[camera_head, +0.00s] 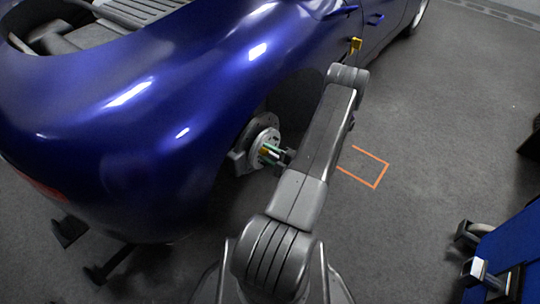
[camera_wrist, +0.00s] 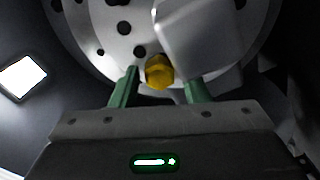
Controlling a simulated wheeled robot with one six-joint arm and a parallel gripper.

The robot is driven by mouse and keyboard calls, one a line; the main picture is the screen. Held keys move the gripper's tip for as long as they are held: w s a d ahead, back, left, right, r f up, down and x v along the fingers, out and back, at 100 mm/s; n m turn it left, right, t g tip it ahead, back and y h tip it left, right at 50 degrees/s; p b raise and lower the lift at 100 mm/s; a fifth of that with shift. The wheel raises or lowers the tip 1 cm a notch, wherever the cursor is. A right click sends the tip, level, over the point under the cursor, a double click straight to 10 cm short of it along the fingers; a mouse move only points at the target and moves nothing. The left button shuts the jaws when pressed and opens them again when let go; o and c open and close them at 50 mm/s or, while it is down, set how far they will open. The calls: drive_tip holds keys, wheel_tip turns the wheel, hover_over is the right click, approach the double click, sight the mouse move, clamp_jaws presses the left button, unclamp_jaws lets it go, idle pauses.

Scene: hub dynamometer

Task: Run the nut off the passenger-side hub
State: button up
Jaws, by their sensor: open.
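The hub (camera_head: 263,136) is a grey metal disc with holes in the wheel well of the blue car (camera_head: 120,110). It fills the top of the wrist view (camera_wrist: 90,25). The nut (camera_wrist: 159,72) is yellow and six-sided, at the lower middle of the hub face. My gripper (camera_wrist: 158,90) is open, with one green finger on each side of the nut. Gaps show between the fingers and the nut. In the head view my gripper (camera_head: 271,153) is at the hub, and the nut is partly hidden by the fingers.
An orange floor outline (camera_head: 377,168) lies right of my arm. A blue wheeled cart (camera_head: 510,255) stands at the lower right. Dark stands (camera_head: 105,268) sit under the car's rear. A grey caliper-like block (camera_wrist: 198,40) sits on the hub close to the nut.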

drive_tip(key=c, duration=0.9)
drive_tip(key=shift+o, duration=0.2)
drive_tip(key=n+b, duration=0.2)
drive_tip(key=shift+f+n, duration=0.2)
drive_tip(key=shift+n, duration=0.1)
drive_tip(key=n+b, duration=0.1)
drive_tip(key=n, duration=0.2)
drive_tip(key=shift+b, duration=0.4)
drive_tip(key=shift+r+n, duration=0.2)
drive_tip(key=shift+n, duration=0.7)
drive_tip(key=o, duration=0.8)
drive_tip(key=shift+d, duration=0.1)
drive_tip(key=shift+o, duration=0.2)
